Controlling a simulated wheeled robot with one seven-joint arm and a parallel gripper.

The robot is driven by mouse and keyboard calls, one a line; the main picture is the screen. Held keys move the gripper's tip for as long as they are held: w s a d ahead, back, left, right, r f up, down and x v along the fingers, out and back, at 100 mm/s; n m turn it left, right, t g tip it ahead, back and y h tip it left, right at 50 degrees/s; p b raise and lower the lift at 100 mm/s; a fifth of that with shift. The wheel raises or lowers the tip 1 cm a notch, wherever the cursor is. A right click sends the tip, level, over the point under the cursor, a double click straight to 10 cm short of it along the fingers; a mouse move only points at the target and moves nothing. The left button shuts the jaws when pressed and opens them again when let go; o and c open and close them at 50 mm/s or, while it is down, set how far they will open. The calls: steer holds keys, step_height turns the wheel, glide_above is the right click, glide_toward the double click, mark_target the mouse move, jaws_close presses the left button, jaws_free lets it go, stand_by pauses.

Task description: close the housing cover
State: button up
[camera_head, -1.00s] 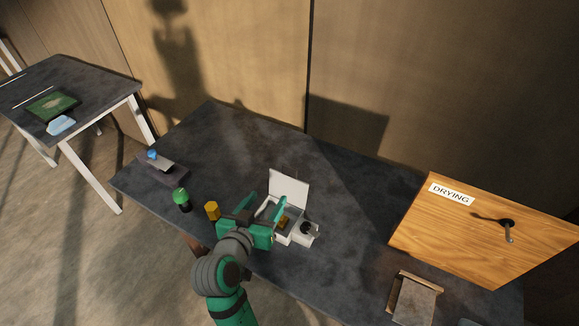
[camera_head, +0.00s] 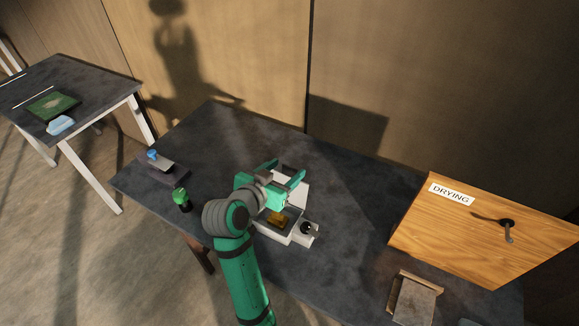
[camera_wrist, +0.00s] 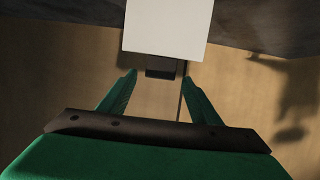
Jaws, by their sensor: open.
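The white housing (camera_head: 272,233) stands on the dark table with its cover (camera_head: 301,199) raised. A yellow-orange part (camera_head: 278,219) sits inside it. My gripper (camera_head: 282,172) is at the upper edge of the raised cover, fingers spread, and hides part of it. In the wrist view the white cover (camera_wrist: 168,25) fills the top middle, with a dark block at its near edge.
A grey-white fitting with a black knob (camera_head: 308,230) is at the housing's right side. A green-capped bottle (camera_head: 182,200) and a dark stand with a blue knob (camera_head: 160,165) are to the left. A wooden DRYING board (camera_head: 480,235) is at the right. The table behind is clear.

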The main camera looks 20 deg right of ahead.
mark_target(289, 167)
steer(key=shift+x, duration=1.55)
jaws_close()
